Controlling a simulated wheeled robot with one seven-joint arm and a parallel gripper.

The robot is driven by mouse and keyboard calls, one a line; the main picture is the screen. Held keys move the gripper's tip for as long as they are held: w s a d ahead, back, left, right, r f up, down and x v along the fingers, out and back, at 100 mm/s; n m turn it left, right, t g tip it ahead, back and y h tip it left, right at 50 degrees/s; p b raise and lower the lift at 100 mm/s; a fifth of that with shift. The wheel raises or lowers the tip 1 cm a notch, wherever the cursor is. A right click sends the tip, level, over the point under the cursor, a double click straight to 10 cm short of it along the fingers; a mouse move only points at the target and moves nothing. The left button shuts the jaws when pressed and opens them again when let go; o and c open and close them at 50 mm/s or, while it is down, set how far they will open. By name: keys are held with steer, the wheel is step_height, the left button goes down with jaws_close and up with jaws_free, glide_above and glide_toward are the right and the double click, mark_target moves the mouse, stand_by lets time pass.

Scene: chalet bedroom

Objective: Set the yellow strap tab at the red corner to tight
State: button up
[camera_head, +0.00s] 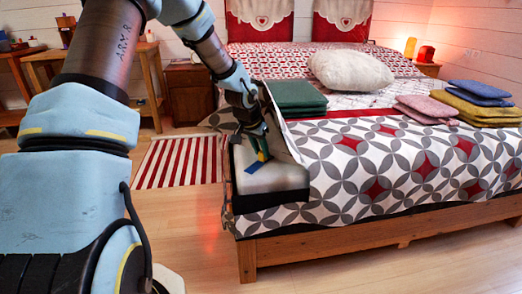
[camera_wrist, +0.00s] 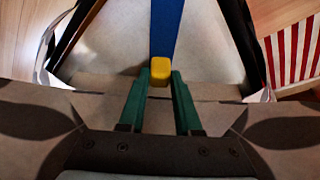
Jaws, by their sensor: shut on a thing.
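The yellow strap tab (camera_head: 263,156) sits on a blue strap (camera_head: 254,167) at the uncovered near-left corner of the mattress (camera_head: 270,181). In the wrist view the tab (camera_wrist: 160,70) is at the near end of the blue strap (camera_wrist: 167,28). The green fingers of my gripper (camera_wrist: 160,77) are closed on the tab from both sides. In the head view my gripper (camera_head: 260,140) reaches down to the strap from above. I see no clear red marking on this corner; a faint red glow lies on the floor beside it.
The patterned bedspread (camera_head: 370,165) is folded back beside the corner. A green folded cloth (camera_head: 296,97), a white pillow (camera_head: 350,70) and folded pink cloths (camera_head: 426,108) lie on the bed. A striped rug (camera_head: 180,162) and bare floor are to the left.

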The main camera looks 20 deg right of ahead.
jaws_close()
stand_by(0.7)
